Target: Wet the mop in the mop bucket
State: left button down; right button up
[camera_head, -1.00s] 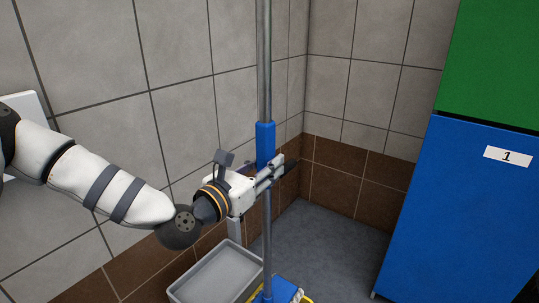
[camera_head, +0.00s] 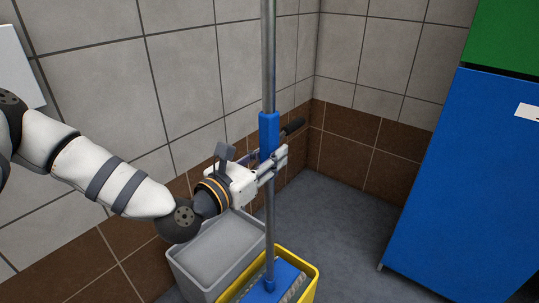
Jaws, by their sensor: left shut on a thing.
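The mop stands nearly upright in the middle of the head view, with a grey metal handle (camera_head: 268,70) and a blue grip sleeve (camera_head: 268,135). My left gripper (camera_head: 276,162) is shut on the handle at the lower part of the blue sleeve. The blue mop head (camera_head: 270,284) is at the bottom, within the outline of the yellow mop bucket (camera_head: 313,278). I cannot tell whether it touches the water or the bucket floor. The bucket is cut off by the lower edge of the picture. My right gripper is not in view.
A grey bin (camera_head: 205,278) stands against the left side of the yellow bucket. A tall blue and green cabinet (camera_head: 455,190) is at the right. Tiled walls (camera_head: 190,85) close the corner. The grey floor (camera_head: 335,220) between bucket and cabinet is clear.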

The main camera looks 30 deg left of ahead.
aim_at(265, 98)
pick_arm(q)
jog(key=shift+s+f+b, duration=0.1)
jog(key=shift+f+b, duration=0.6)
jog(key=shift+f, duration=0.2)
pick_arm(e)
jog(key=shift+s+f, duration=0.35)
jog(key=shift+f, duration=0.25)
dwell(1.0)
pick_arm(q)
notch_tip(265, 98, up, 15)
jog(key=p, duration=0.8)
jog(key=shift+f, duration=0.2)
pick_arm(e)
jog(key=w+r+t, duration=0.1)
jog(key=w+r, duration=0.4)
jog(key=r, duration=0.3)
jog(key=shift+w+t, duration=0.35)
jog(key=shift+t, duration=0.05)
